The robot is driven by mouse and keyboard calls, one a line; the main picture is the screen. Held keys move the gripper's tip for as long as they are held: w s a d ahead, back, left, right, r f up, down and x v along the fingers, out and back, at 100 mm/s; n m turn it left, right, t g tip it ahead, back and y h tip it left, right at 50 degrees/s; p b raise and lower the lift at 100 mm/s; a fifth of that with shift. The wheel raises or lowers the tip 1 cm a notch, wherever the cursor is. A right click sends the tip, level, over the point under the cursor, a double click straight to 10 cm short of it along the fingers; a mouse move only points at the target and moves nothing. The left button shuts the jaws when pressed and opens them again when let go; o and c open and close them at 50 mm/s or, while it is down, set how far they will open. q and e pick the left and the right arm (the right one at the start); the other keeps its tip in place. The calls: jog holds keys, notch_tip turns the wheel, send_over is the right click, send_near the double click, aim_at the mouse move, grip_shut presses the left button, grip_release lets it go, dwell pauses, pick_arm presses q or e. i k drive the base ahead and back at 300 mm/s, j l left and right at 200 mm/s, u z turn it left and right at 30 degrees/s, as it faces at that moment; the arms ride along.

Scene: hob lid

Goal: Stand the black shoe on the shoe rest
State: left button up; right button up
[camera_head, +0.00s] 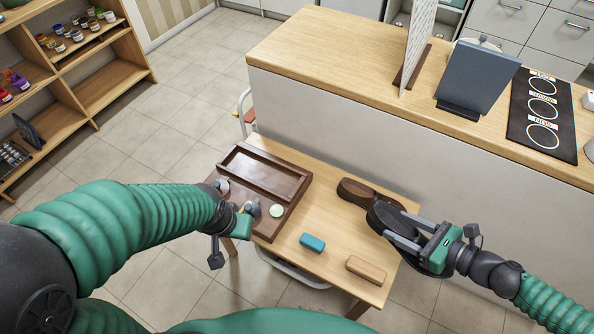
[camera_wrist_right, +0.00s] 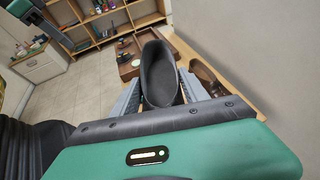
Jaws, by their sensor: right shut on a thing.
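The black shoe (camera_head: 383,213) is in my right gripper (camera_head: 402,232), whose two fingers are shut on it over the right end of the small wooden table. In the right wrist view the shoe (camera_wrist_right: 158,72) shows its open top between the fingers.
A brown wooden tray (camera_head: 298,180) with a pale round tin (camera_head: 276,211) lies on the table's left. A tall counter (camera_head: 350,85) stands close behind.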

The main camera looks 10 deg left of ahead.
aim_at(262, 173)
jog(key=i+j, duration=0.1)
jog(key=j, duration=0.2)
jog(key=i+j, duration=0.15)
jog(key=j, duration=0.15)
jog(key=i+j, duration=0.1)
jog(key=j, duration=0.2)
jog(key=i+j+z, duration=0.1)
jog(key=j, duration=0.25)
